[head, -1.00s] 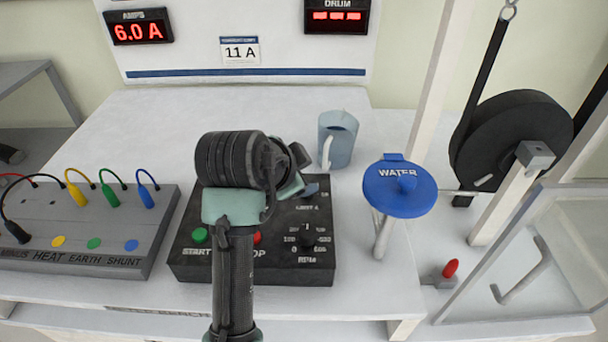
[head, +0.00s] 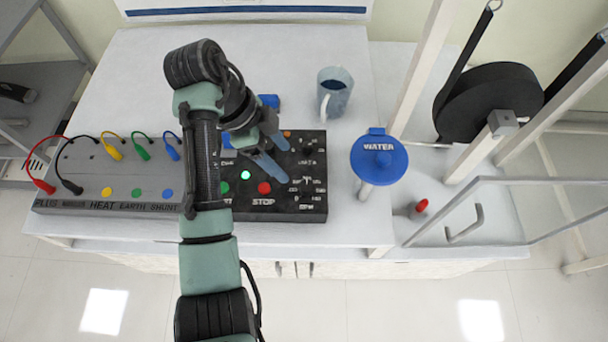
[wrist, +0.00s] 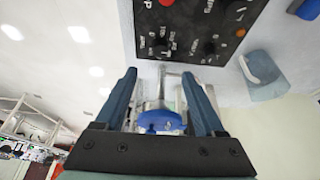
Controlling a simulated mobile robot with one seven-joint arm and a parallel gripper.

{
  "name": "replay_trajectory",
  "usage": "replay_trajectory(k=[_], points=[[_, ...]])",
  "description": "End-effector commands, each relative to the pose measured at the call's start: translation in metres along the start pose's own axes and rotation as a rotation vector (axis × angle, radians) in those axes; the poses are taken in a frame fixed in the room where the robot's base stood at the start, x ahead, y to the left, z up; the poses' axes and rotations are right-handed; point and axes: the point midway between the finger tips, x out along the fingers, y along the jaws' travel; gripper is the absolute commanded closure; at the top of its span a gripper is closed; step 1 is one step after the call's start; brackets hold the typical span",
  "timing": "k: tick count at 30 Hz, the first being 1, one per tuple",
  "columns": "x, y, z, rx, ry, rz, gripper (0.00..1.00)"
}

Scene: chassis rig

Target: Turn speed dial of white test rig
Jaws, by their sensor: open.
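The speed dial (head: 307,186) is a small black knob above the RPM marking at the panel's front right. In the wrist view, what looks like the same dial (wrist: 158,46) sits just beyond the fingertips, with another black knob (wrist: 208,47) beside it. My gripper (head: 284,163) is open and empty above the panel, left of the dial and apart from it. Its blue fingers also show in the wrist view (wrist: 160,76).
A blue-lidded WATER vessel (head: 379,160) stands right of the panel. A grey-blue mug (head: 335,92) is behind it. A grey terminal box (head: 110,195) with cables is at left. A black wheel (head: 490,100), posts and a clear guard (head: 540,205) fill the right.

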Motion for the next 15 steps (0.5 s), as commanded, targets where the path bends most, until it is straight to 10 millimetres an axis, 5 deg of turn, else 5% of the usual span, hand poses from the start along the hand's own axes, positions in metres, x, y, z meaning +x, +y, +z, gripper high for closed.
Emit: replay_trajectory(k=[15], points=[[0.099, 0.000, 0.000, -0.001, -0.001, 0.001, 0.29]])
